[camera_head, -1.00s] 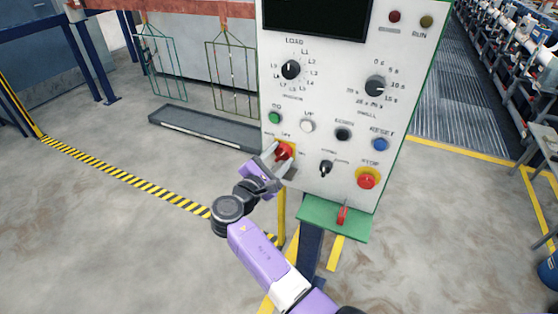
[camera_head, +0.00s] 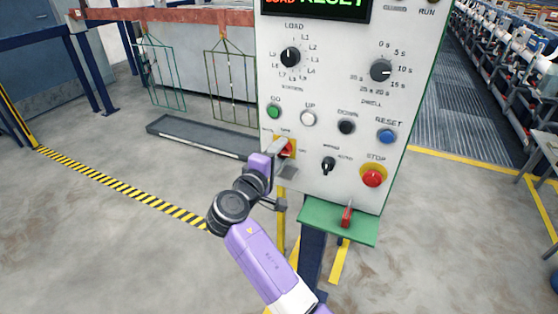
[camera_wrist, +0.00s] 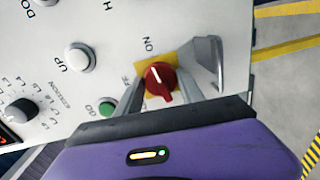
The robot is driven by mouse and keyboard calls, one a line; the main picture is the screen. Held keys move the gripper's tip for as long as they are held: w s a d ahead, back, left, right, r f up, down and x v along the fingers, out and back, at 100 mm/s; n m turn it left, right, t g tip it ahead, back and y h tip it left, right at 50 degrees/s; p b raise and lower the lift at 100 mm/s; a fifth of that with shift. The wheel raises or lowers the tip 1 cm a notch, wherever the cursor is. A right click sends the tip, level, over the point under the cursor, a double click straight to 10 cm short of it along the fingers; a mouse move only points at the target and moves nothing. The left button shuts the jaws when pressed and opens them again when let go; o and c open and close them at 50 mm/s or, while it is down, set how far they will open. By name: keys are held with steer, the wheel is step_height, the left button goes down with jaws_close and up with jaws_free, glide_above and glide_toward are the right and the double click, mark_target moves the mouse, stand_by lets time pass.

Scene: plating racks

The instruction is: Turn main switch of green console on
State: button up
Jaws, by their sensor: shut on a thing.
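The green console (camera_head: 335,110) has a white front panel with a green edge. Its main switch is a red rotary knob (camera_head: 287,148) on a yellow plate at the panel's lower left; it also shows in the wrist view (camera_wrist: 160,80). My gripper (camera_wrist: 168,77) is shut on the red knob, with one finger on each side. In the head view my gripper covers part of the knob. The console display (camera_head: 315,8) is lit with red and green text, including RESET.
Close by are a green GO button (camera_head: 273,112), a black selector (camera_head: 328,166) and a red STOP button (camera_head: 373,178). A green shelf with a red lever (camera_head: 347,217) juts out below. Wire racks (camera_head: 230,85) hang behind; the floor at left is open.

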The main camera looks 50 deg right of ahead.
steer(key=shift+f+m+b, duration=0.15)
steer(key=shift+m+b, duration=0.45)
steer(key=shift+m, duration=0.2)
steer(key=o, duration=1.4)
steer(key=shift+c, duration=0.2)
steer(key=v, duration=0.8)
steer(key=shift+d, duration=0.1)
